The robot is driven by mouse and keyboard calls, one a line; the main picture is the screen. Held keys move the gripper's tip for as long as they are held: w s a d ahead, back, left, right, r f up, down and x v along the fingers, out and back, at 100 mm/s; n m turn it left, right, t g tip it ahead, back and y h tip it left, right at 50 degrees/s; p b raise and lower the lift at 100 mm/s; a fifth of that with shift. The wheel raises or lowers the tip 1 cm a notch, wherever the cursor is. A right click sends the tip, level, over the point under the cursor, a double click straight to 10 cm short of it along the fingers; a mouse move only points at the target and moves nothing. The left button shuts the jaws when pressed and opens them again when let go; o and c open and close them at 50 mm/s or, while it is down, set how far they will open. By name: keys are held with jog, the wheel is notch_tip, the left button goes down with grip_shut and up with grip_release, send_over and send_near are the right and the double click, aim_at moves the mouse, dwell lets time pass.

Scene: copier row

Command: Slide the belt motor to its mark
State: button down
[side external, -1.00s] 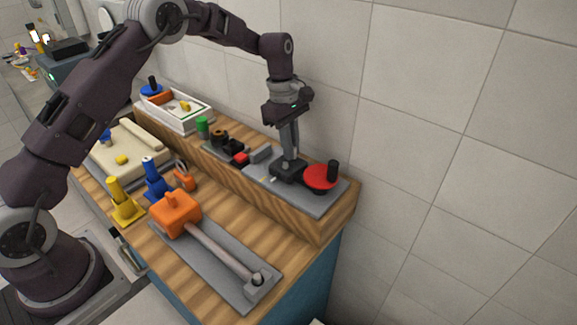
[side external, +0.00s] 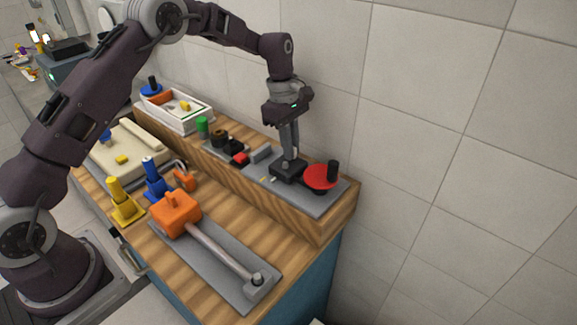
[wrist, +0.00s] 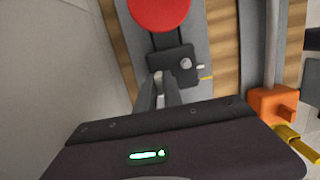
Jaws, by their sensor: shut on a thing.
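The belt motor, a black block (side external: 287,169) with a round grey knob, sits on a grey plate (side external: 318,206) on the raised wooden ledge. It also shows in the wrist view (wrist: 172,66), beside a red disc (wrist: 160,10). My gripper (side external: 290,157) reaches down from above and is shut on the motor; its fingertips (wrist: 158,78) meet the block's edge away from the disc. In the wrist view a short white tick (wrist: 201,67) and a yellow tick (wrist: 206,78) lie right of the motor, apart, the white one nearer the disc. The exact grip contact is partly hidden.
An orange-headed tool (side external: 176,212) lies on the lower counter. The tiled wall is behind.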

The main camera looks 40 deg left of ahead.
jog(key=shift+a, duration=1.25)
jog(key=c, duration=1.6)
grip_release()
jog(key=shift+c, duration=0.2)
jog(key=shift+d+r, duration=0.1)
jog(key=shift+r, duration=2.4)
